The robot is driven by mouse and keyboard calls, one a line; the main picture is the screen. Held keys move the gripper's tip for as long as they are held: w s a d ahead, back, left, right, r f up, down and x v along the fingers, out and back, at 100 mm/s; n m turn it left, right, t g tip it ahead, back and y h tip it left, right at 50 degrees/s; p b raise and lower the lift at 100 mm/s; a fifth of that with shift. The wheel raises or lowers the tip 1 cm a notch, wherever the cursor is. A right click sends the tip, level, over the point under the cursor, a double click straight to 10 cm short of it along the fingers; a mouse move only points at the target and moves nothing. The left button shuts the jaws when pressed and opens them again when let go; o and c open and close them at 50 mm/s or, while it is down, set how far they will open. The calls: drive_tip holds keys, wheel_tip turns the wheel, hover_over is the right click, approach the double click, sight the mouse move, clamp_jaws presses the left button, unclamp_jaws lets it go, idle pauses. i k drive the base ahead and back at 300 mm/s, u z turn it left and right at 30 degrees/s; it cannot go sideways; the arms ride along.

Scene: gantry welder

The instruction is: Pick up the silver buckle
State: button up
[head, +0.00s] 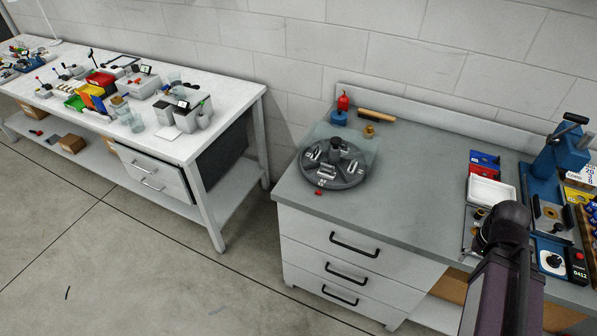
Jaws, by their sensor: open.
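A dark round tray (350,180) with compartments stands on the left part of the grey workbench top. Small silver pieces (326,170) lie in its compartments, with a dark knob at its middle. They are too small to tell whether one is the silver buckle. A clear, see-through panel (366,150) stands at the tray and partly overlaps it. My arm rises at the lower right over the bench. My gripper cannot be made out in this view.
The grey bench (410,190) is clear between the tray and the right-hand items. A white tray (490,191), a blue press (560,155) and a control box (551,258) crowd the right. A red-topped bottle (343,102) stands behind. A cluttered white table (190,135) stands left.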

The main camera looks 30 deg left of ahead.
sight(322, 165)
drive_tip(key=u, duration=1.15)
drive_tip(key=k, duration=0.95)
drive_tip(key=z, duration=0.05)
drive_tip(key=i, duration=0.75)
drive_tip(key=u, duration=0.05)
